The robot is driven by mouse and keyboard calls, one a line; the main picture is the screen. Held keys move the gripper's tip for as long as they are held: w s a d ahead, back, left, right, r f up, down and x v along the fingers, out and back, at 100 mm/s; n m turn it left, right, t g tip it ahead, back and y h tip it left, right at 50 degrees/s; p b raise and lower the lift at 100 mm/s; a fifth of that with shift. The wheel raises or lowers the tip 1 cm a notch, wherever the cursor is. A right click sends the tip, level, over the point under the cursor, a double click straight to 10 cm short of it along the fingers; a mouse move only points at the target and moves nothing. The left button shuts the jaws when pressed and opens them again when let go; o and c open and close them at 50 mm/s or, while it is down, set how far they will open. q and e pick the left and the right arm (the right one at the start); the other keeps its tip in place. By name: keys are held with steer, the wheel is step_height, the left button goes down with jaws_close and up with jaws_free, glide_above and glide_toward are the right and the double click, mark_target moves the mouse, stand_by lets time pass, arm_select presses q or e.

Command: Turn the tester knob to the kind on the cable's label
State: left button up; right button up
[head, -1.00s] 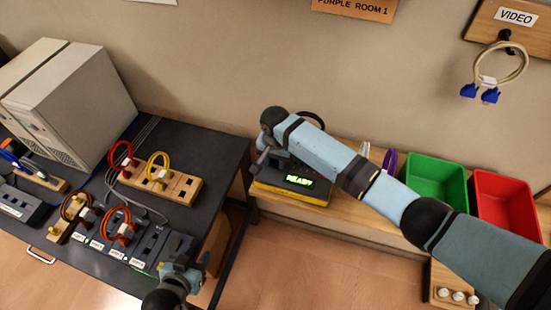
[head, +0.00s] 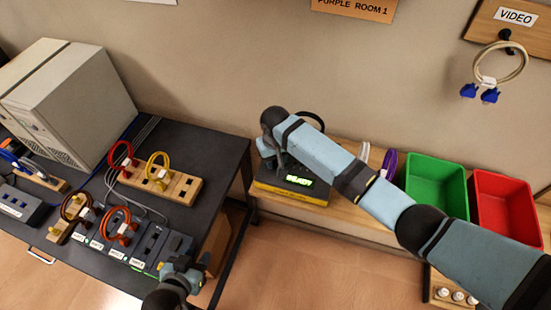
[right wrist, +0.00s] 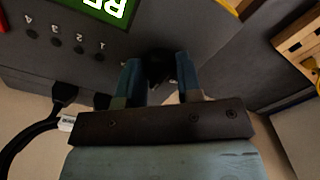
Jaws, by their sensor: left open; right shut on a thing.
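The tester (head: 308,194) is a dark box with a yellow base and a green screen reading READY; it stands on the wooden bench at the back. In the right wrist view, its dark face (right wrist: 45,58) shows the marks 1 to 4 above small holes. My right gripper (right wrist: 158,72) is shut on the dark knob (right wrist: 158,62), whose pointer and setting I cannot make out. A black cable (right wrist: 35,130) with a small white label is plugged into the tester's side; the label is unreadable. My left gripper (head: 192,264) is open and empty by the dark table's front right corner.
The dark table (head: 215,150) holds grey computer cases (head: 70,100), wooden blocks with coloured cables, and socket units. Green (head: 436,180) and red (head: 505,205) bins stand right of the tester. A VIDEO sign (head: 515,16) hangs above a cable.

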steer(key=shift+w+r, duration=0.1)
stand_by(0.4)
steer(key=o, duration=0.9)
steer(key=shift+o, duration=0.2)
step_height(320, 180, up, 14)
steer(key=b, duration=0.2)
